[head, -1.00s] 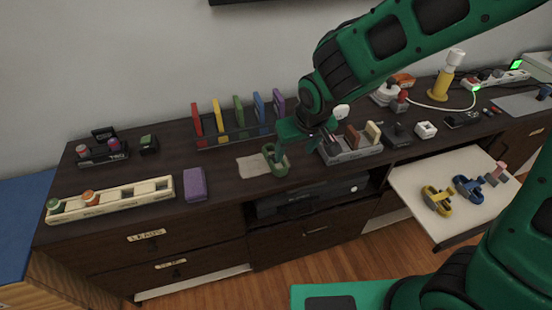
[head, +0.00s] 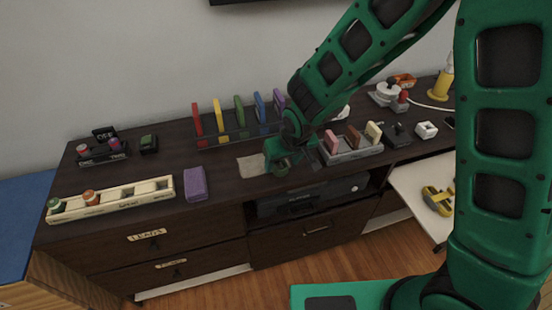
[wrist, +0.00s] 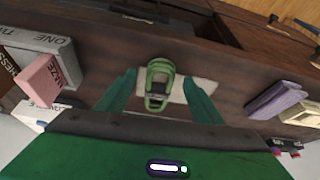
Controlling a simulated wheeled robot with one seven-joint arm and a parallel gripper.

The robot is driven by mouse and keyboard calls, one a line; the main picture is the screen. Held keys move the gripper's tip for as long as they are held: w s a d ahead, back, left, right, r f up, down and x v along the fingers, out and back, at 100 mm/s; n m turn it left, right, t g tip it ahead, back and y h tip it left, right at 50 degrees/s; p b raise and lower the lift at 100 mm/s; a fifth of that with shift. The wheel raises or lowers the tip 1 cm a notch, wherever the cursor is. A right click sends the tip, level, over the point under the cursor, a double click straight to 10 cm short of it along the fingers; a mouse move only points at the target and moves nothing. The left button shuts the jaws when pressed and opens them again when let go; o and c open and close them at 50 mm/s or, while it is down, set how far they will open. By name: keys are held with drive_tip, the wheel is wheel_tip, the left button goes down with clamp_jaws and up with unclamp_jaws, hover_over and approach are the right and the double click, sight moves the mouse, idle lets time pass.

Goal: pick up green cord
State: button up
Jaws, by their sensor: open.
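In the head view the cord (head: 281,169) is partly hidden by my gripper (head: 280,158). In the wrist view my gripper (wrist: 160,98) is open, with one finger to each side of the cord. The cord is apart from both fingers. I cannot tell how high the fingertips are above the top.
A grey tray (head: 345,157) with upright blocks stands close to the right of my gripper. A purple block (head: 195,184) and a cream tray (head: 110,201) lie to the left. A rack of coloured slabs (head: 238,129) stands behind. A pull-out shelf (head: 412,190) is at right.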

drive_tip(key=shift+x, duration=1.1)
drive_tip(key=shift+c, duration=0.2)
drive_tip(key=c, duration=1.1)
drive_tip(key=shift+r, duration=0.1)
